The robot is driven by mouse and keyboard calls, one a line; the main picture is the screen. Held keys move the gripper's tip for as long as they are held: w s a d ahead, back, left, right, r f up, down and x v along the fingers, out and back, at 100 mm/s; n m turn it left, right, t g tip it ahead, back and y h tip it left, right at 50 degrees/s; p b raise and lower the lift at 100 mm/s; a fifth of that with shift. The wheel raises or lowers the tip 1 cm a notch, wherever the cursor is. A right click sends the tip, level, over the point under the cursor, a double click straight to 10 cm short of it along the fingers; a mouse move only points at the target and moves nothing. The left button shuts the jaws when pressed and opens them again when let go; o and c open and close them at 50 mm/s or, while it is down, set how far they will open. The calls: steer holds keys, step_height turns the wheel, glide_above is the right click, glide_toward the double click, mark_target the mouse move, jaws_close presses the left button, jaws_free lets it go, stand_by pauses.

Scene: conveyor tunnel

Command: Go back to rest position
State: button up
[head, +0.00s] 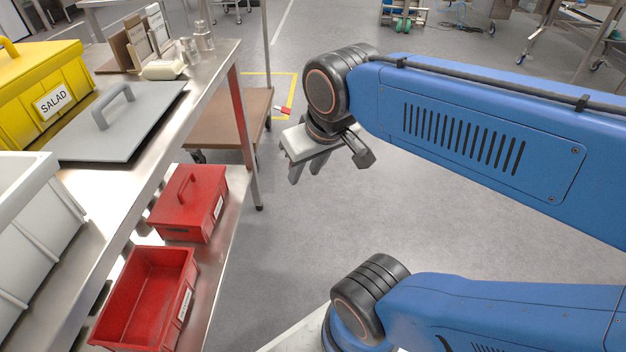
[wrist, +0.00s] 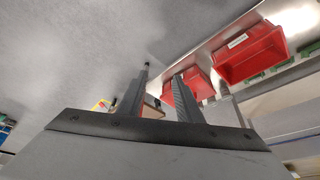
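My gripper (head: 305,176) hangs in the air over the grey floor, right of the steel table, with its fingers pointing down. In the wrist view its two fingers (wrist: 163,72) stand apart with a gap between them and nothing held. My blue arm reaches in from the right, with its wrist close to the end of the table but clear of it.
The steel table (head: 217,60) carries a yellow SALAD bin (head: 75,75), a grey lid (head: 150,125) and a white bin (head: 30,215). Its lower shelf holds a lidded red box (head: 185,215) and an open red bin (head: 140,310). A brown-topped cart (head: 225,132) stands behind. Floor right of the table is clear.

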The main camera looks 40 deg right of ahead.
steer(key=shift+s+d+f, duration=0.15)
steer(key=shift+s+f, duration=0.3)
steer(key=shift+f, duration=0.15)
steer(key=shift+s+d+f, duration=0.15)
steer(key=shift+s+f, duration=0.3)
steer(key=shift+f, duration=0.15)
stand_by(0.3)
